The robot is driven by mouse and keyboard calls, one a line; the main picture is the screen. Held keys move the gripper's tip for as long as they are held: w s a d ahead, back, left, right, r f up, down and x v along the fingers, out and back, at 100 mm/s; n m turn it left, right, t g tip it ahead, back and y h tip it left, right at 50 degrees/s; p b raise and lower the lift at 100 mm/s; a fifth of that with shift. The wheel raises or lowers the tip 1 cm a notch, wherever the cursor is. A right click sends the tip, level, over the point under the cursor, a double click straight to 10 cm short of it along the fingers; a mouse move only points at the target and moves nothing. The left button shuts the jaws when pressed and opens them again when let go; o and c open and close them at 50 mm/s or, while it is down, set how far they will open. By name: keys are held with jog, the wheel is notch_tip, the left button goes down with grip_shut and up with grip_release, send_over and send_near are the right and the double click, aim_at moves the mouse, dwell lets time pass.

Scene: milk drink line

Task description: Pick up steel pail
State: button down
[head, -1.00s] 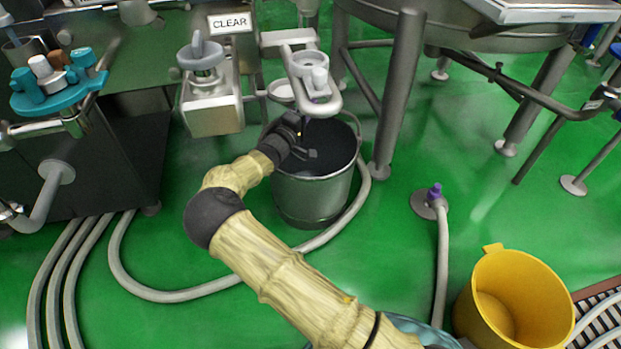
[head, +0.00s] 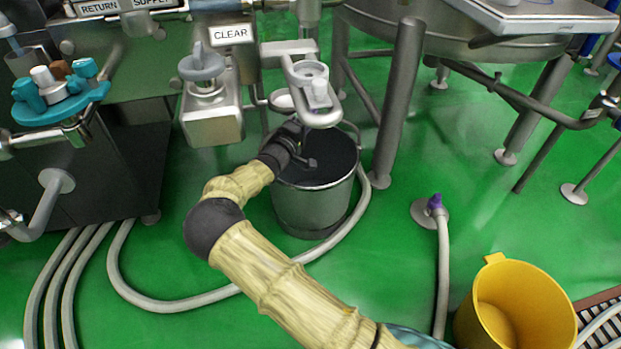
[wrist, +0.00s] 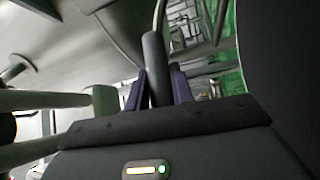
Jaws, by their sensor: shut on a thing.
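The steel pail (head: 312,208) stands upright on the green floor, under a pipe outlet and beside a grey metal leg. Its inside looks dark. My gripper (head: 306,158) reaches over the near left part of its rim from the front. In the wrist view my gripper (wrist: 157,95) has its purple fingers on either side of a dark, rod-like grip (wrist: 154,68), which looks like the pail's handle. My gripper is shut on it. The exact contact is partly hidden in the head view by my wrist.
A pale outlet pipe (head: 318,118) hangs close above the pail. A tank leg (head: 399,105) stands just right of it. A grey hose (head: 200,298) curves around its base. A yellow bucket (head: 515,305) stands at the lower right.

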jog(key=shift+r, duration=0.4)
jog(key=shift+r+p, duration=1.75)
jog(key=shift+p, duration=0.1)
jog(key=r+p+v, duration=0.2)
jog(key=p+v, duration=0.6)
jog(key=v, duration=0.9)
jog(key=shift+s+a, duration=0.35)
jog(key=shift+s, duration=0.05)
jog(key=shift+d+r, duration=0.1)
jog(key=shift+d, duration=0.05)
